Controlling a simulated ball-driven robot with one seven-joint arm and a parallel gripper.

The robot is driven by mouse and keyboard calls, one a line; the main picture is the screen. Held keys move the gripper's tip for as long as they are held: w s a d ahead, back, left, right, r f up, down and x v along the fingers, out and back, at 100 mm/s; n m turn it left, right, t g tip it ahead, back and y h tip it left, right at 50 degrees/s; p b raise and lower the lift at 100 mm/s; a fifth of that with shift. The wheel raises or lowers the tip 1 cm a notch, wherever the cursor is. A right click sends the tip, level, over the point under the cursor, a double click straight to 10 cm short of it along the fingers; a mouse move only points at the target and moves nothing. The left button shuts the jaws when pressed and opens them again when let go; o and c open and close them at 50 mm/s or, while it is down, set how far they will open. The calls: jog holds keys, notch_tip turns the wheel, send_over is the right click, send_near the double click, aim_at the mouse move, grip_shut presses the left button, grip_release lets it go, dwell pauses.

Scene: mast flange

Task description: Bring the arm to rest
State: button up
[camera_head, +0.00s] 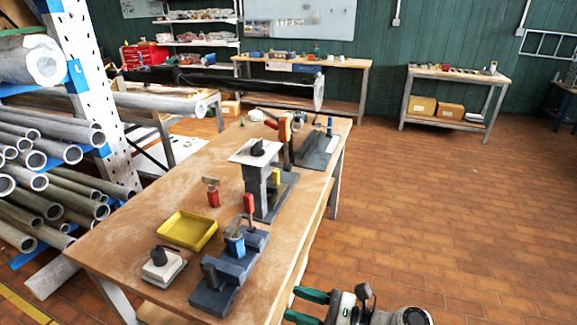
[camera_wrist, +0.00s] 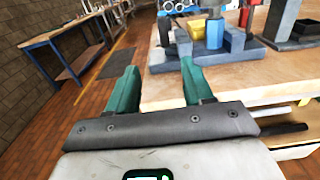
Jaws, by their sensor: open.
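My gripper (camera_head: 309,306) is low at the bottom of the head view, just right of the near bench's front right edge. Its two green fingers are apart with nothing between them. In the wrist view my gripper (camera_wrist: 158,90) points past the bench corner, with its right finger close to the edge; I cannot tell whether they touch. The wooden bench (camera_head: 125,245) carries a mast-like grey post (camera_head: 262,190) with a square white plate (camera_head: 255,152) on top. A dark part sits on that plate.
A yellow tray (camera_head: 187,230), a blue-grey fixture (camera_head: 229,275), a white block with a dark knob (camera_head: 163,266) and a red-based tool (camera_head: 213,195) stand on the bench. A pipe rack (camera_head: 95,100) is at the left. The tiled floor (camera_head: 440,200) at the right is clear.

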jog(key=s+d+f+n+g+h, duration=0.2)
jog(key=s+d+f+n+h, duration=0.25)
jog(key=s+f+n, duration=0.2)
jog(key=s+d+f+n+g+h, duration=0.1)
jog(key=s+d+f+n+h, duration=0.4)
jog(key=s, duration=0.3)
jog(key=s+d+r+n+g+h, duration=0.1)
jog(key=s+d+n+h, duration=0.6)
jog(key=s+d, duration=0.8)
jog(key=s+n+g, duration=0.1)
jog(key=s+n, duration=0.1)
jog(key=n, duration=0.1)
jog(key=shift+d+r+h, duration=0.35)
jog(key=shift+d, duration=0.05)
